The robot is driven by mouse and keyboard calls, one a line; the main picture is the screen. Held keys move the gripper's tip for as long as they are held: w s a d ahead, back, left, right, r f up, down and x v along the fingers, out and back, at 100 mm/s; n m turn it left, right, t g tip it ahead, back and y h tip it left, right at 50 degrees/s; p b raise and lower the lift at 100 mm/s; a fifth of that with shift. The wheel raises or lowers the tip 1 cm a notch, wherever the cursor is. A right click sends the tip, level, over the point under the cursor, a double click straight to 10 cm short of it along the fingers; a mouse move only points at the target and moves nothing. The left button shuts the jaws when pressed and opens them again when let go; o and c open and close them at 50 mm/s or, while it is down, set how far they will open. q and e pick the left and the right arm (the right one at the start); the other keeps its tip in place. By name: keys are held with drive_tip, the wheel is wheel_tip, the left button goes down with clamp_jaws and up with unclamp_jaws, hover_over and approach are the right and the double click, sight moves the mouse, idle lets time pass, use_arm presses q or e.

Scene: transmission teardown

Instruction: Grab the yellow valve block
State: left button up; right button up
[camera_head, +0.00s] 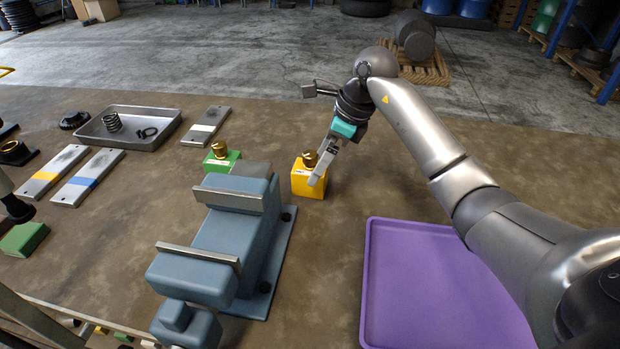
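The yellow valve block (309,184) stands on the brown table right of the blue-grey vise, with a brass-coloured fitting (309,158) on top. My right gripper (318,172) comes down from above right, its fingers at the block's upper right side and overlapping it in the picture. Whether the fingers touch the block, and how far apart they are, I cannot tell. My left gripper is not clearly visible; only a dark part shows at the left edge.
The blue-grey vise (228,232) stands left of the block, close to it. A green block with a brass fitting (221,160) stands behind the vise. A purple tray (428,285) lies front right, empty where visible. A metal tray (158,142) and marked plates (87,178) are at left.

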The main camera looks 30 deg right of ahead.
sight(310, 173)
drive_tip(key=shift+w+x, duration=0.2)
drive_tip(key=shift+x, duration=1.15)
drive_tip(key=shift+w+x, duration=0.15)
drive_tip(key=shift+x, duration=1.25)
drive_tip(key=shift+r, duration=0.1)
drive_tip(key=c, duration=1.6)
drive_tip(key=shift+w+r, duration=0.1)
drive_tip(key=shift+r, duration=0.05)
